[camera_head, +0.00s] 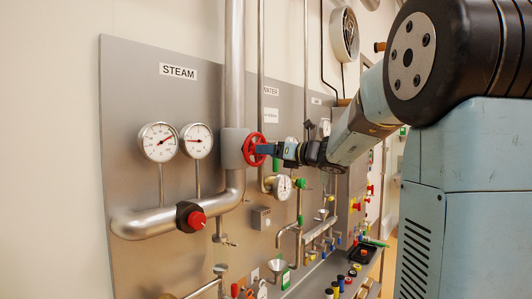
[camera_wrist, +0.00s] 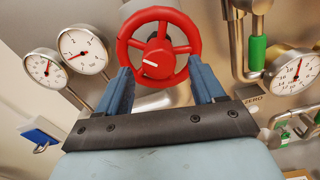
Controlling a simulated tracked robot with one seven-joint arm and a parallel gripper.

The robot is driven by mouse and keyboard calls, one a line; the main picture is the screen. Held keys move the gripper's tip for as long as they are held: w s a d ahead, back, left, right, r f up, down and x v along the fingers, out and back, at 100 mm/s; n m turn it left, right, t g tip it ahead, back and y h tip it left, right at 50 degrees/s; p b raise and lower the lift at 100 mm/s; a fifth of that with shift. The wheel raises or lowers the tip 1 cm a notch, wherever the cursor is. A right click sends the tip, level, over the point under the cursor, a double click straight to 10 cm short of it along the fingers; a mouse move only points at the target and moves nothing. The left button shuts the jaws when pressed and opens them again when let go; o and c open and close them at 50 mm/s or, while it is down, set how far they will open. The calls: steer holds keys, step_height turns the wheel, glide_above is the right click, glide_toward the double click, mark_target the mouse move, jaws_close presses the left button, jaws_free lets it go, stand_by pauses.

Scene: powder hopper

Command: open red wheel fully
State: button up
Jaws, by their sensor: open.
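The red wheel (camera_head: 254,149) is a spoked handwheel on the steam pipe, below and right of the STEAM sign. In the wrist view the red wheel (camera_wrist: 159,45) is at top centre, with a white mark on its hub. My gripper (camera_head: 262,149) is at the wheel in the head view. In the wrist view my gripper (camera_wrist: 160,77) has its two blue fingers apart, one at each side of the wheel's lower part. Nothing is held between them. I cannot tell whether the fingertips touch the rim.
Two gauges (camera_head: 158,142) (camera_head: 196,140) are left of the wheel on the grey panel (camera_head: 130,90). A red knob (camera_head: 196,220) sits on the lower pipe. A green-handled valve (camera_wrist: 257,50) and another gauge (camera_wrist: 293,72) are close on the right.

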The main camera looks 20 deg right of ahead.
steer(key=shift+x, duration=1.05)
steer(key=shift+c, duration=0.3)
steer(key=c, duration=1)
